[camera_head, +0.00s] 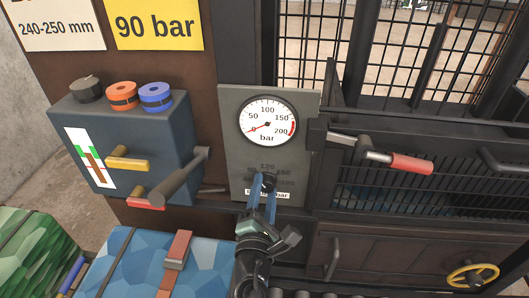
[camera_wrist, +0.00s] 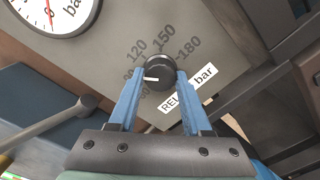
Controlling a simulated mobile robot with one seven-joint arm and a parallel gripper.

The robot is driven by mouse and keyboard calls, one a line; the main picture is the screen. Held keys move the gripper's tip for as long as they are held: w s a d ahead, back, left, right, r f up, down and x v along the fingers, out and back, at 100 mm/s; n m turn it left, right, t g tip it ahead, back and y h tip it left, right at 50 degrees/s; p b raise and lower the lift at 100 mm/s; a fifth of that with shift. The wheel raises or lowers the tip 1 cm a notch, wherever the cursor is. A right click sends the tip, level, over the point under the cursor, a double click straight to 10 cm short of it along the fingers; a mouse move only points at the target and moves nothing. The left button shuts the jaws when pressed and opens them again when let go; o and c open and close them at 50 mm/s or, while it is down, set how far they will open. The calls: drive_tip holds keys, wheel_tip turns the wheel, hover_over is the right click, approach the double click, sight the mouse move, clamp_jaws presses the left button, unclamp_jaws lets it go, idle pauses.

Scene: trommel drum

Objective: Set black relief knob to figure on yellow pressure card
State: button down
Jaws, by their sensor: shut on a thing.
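The black relief knob (camera_wrist: 158,66) sits on the grey gauge panel (camera_head: 240,170), between the blue fingers of my gripper (camera_wrist: 160,82). The fingers are shut on its sides. In the wrist view its white mark points left, towards figures partly hidden by the left finger; 120, 150 and 180 read clearly above and to the right. The exact figure under the mark I cannot tell. The yellow pressure card (camera_head: 158,45) reads 90 bar. The round gauge (camera_head: 267,120) has its red needle near 0.
A red-handled lever (camera_head: 405,163) juts out at right. A yellow handwheel (camera_head: 472,275) is at lower right.

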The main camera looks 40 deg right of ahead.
drive_tip(key=shift+n+p, duration=0.45)
drive_tip(key=shift+n, duration=0.75)
drive_tip(key=shift+f, duration=0.1)
drive_tip(key=shift+c, duration=1.7)
unclamp_jaws()
drive_tip(key=shift+s, duration=0.1)
drive_tip(key=b+v, duration=0.3)
drive_tip(key=v, duration=0.9)
drive_tip(key=shift+s+a, duration=0.2)
drive_tip(key=shift+a, duration=0.15)
